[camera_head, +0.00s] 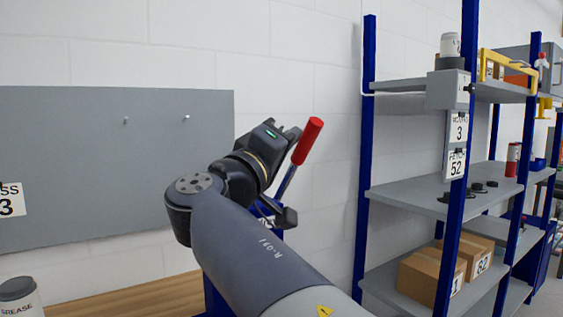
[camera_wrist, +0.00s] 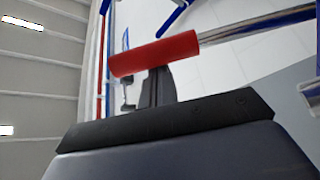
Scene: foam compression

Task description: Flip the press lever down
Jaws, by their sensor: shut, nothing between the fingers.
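The press lever (camera_head: 307,141) has a red cylindrical grip on a silver rod and stands up, tilted to the right at its top, in the head view. The red grip also shows close up in the wrist view (camera_wrist: 155,54), with its metal rod running to the right. My gripper (camera_head: 292,133) is right beside the red grip, on its left in the head view. Its fingers are shut with nothing between them. In the wrist view the fingers are partly hidden behind the red grip, and I cannot tell whether they touch it. The press body is mostly hidden behind my arm.
A grey shelf rack (camera_head: 440,190) with blue posts stands to the right, holding cardboard boxes (camera_head: 425,278) low down. A grey board (camera_head: 110,150) is at the left above a wooden surface (camera_head: 130,299). A grease can (camera_head: 18,297) stands at lower left.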

